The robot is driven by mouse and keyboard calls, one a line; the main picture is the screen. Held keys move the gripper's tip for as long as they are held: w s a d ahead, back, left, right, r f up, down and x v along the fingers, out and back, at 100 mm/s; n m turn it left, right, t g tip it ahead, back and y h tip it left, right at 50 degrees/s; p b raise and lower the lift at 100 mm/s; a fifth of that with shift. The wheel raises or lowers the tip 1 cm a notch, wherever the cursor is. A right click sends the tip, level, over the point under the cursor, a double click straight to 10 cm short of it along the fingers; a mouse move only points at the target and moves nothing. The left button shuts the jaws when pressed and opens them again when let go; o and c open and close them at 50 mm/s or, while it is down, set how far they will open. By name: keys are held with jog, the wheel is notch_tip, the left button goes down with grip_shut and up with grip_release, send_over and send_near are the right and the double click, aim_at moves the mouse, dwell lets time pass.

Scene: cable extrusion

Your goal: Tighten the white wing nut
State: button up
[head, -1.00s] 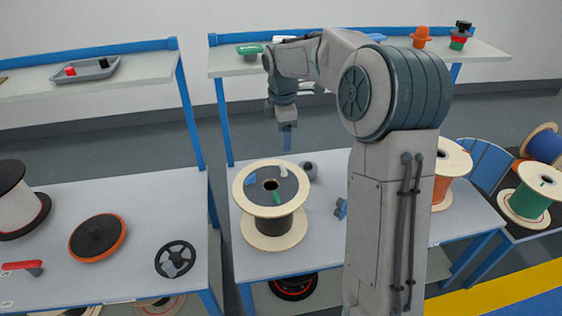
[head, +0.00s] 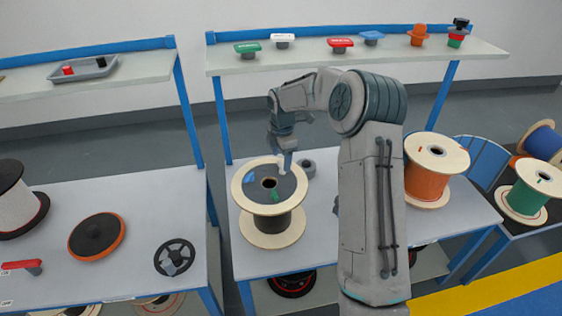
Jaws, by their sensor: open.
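A cable spool with pale wooden flanges (head: 240,195) stands upright on the near table. On its dark top disc are a small blue piece (head: 251,180), a green piece (head: 274,195) and a small white piece (head: 281,163), which looks like the white wing nut. My gripper (head: 287,165) points down over the back right part of the spool top, right at the white piece. Its jaws are open. The fingers partly hide the white piece, and I cannot tell whether they touch it.
A grey round part (head: 308,167) stands close behind the spool. An orange spool (head: 428,170) stands to the right, beyond my arm. The back shelf (head: 390,60) holds green, white, red and blue items.

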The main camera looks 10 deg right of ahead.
aim_at(281, 168)
jog(key=shift+f, duration=1.35)
jog(key=c, duration=1)
jog(key=shift+o, duration=0.2)
